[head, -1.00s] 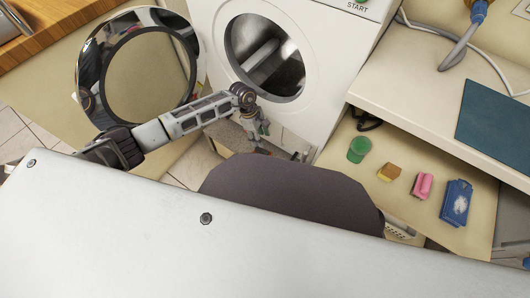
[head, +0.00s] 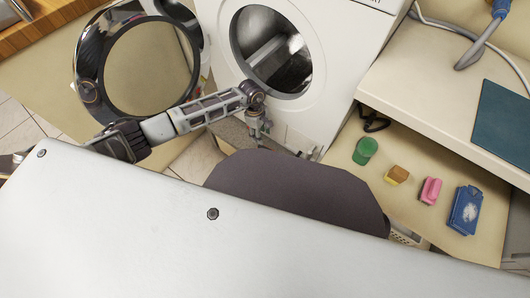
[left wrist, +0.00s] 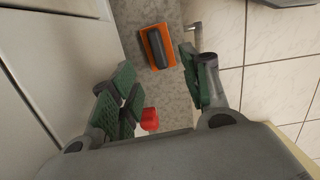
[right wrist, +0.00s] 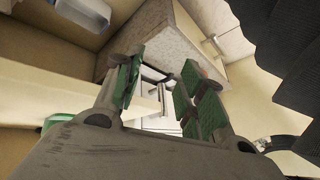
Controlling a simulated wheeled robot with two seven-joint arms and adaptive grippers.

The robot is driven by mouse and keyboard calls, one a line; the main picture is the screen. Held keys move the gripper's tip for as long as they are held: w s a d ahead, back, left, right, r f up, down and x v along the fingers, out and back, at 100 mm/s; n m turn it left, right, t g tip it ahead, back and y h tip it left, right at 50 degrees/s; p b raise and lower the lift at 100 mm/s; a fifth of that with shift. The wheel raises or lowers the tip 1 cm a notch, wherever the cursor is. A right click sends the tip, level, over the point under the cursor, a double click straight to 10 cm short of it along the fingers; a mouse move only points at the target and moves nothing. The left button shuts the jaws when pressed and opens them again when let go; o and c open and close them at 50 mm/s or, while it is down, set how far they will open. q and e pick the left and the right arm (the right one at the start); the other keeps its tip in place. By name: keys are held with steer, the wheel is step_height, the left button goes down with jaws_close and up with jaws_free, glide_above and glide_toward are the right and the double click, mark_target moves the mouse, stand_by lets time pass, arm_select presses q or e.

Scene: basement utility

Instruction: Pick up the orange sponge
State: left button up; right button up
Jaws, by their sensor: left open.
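In the left wrist view an orange, flat rectangular sponge (left wrist: 157,62) with a dark grey handle-like piece on top lies on a speckled grey surface (left wrist: 172,93). My left gripper (left wrist: 157,70) is open, its green-padded fingers apart and pointing toward the sponge, with nothing between the tips. In the head view my left gripper (head: 260,130) hangs in front of the washing machine; the sponge cannot be made out there. My right gripper (right wrist: 162,75) shows only in the right wrist view, open and empty.
A red object (left wrist: 150,119) shows low between the left fingers. The washing machine (head: 318,100) stands behind the left gripper. A shelf holds a green container (head: 365,150), a brown-yellow block (head: 397,175), a pink item (head: 430,190) and a blue pack (head: 465,210).

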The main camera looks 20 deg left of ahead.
arm_select(q)
steer(key=b, duration=0.2)
glide_above(265, 148)
steer(key=a, duration=0.1)
step_height(265, 148, down, 5)
steer(key=shift+f, duration=0.4)
arm_select(e)
steer(key=f, duration=0.2)
steer(key=f+t, duration=0.1)
steer(key=shift+w+a+f+y, duration=0.1)
steer(key=shift+a+f+y, duration=0.2)
steer(key=shift+f, duration=0.05)
arm_select(q)
steer(key=shift+d+f+b, duration=0.2)
steer(key=shift+f+b, duration=0.5)
steer(key=shift+f, duration=0.6)
steer(key=shift+d+f+b, duration=0.2)
steer(key=shift+f+b, duration=0.45)
steer(key=shift+f, duration=0.6)
arm_select(e)
steer(key=shift+w+a+f, duration=0.1)
steer(key=shift+a+f, duration=0.05)
steer(key=shift+f, duration=0.5)
steer(key=shift+w+a+f, duration=0.1)
steer(key=shift+a+f, duration=0.05)
steer(key=shift+f, duration=0.5)
arm_select(q)
jaws_close()
